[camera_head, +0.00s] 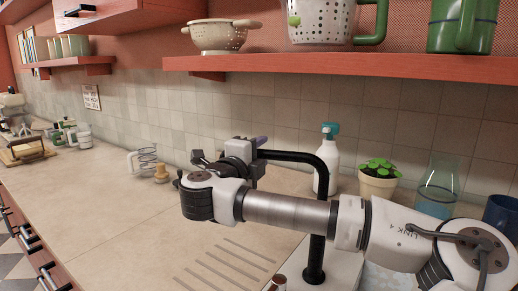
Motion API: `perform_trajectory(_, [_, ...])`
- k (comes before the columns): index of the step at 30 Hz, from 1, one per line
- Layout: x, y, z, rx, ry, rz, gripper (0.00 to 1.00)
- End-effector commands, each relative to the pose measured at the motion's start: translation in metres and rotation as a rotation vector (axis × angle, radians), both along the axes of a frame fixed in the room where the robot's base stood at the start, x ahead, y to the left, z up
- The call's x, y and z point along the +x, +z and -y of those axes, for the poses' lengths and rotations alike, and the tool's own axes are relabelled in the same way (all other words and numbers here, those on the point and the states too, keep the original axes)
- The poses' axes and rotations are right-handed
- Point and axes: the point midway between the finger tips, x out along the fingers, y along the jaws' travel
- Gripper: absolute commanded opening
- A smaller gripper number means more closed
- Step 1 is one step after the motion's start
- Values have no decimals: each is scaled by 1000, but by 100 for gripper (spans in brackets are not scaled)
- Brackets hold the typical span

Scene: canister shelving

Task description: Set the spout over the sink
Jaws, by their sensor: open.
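The black spout (300,157) rises on a post from the counter and bends left, its free end by my gripper. My gripper (258,150) is open around or beside the spout's end; I cannot tell which, nor whether they touch. My arm crosses in front of the post and hides part of it. A pale surface (346,272) at the foot of the post, at the bottom right, looks like the sink's edge. The basin is mostly hidden by my arm or out of view. The spout's arm points left, over the counter side.
Drain grooves (228,262) mark the counter left of the post. Behind the arm stand a white spray bottle (326,165), a potted plant (378,184) and a glass vessel (436,195). A glass jug (145,160) stands farther left. The left counter is mostly clear. A shelf (350,64) overhangs.

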Motion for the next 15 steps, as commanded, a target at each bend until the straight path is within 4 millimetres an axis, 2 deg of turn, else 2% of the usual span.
perform_trajectory(7, [1,0,0,0,0,0,42])
perform_trajectory(15, [1,0,0,1,0,0,8])
